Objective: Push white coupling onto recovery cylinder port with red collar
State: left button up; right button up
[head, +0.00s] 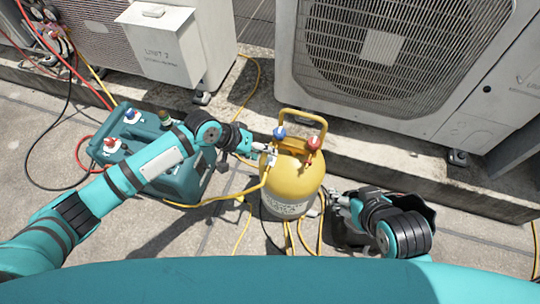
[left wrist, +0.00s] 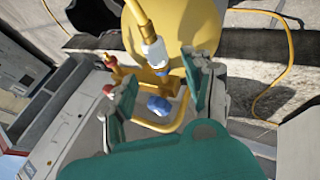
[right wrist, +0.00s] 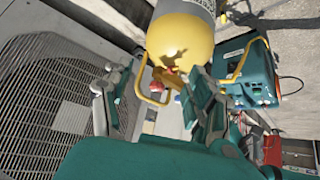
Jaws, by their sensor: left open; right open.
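The yellow recovery cylinder (head: 296,185) stands upright on the ground, with a blue knob (head: 279,132) and a red knob (head: 313,143) on top. A white coupling (left wrist: 153,48) on a yellow hose shows in the left wrist view, its end meeting or lying close to a blue collar (left wrist: 159,70); I cannot tell if it is seated. My left gripper (head: 268,149) is open beside the blue-knob side, with the coupling beyond its fingers. A small red part (left wrist: 108,90) shows near one finger. My right gripper (head: 338,202) is open and empty, right of the cylinder.
A teal recovery machine (head: 175,172) stands left of the cylinder. Condenser units (head: 385,60) stand behind on a concrete ledge. Yellow hoses (head: 215,199) cross the ground around the cylinder. A yellow guard handle (head: 304,114) arches over the cylinder top.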

pick_arm(q)
jog(key=b+x, duration=0.1)
jog(key=x, duration=0.3)
jog(key=shift+d+f, duration=0.1)
jog(key=shift+f, duration=0.1)
pick_arm(e)
jog(key=w+a+r+t+y, duration=0.1)
jog(key=w+a+r+t, duration=0.1)
jog(key=w+r+t, duration=0.2)
jog(key=shift+w+a+r, duration=0.15)
jog(key=shift+w+r, duration=0.3)
jog(key=shift+w, duration=0.5)
pick_arm(q)
grip_shut()
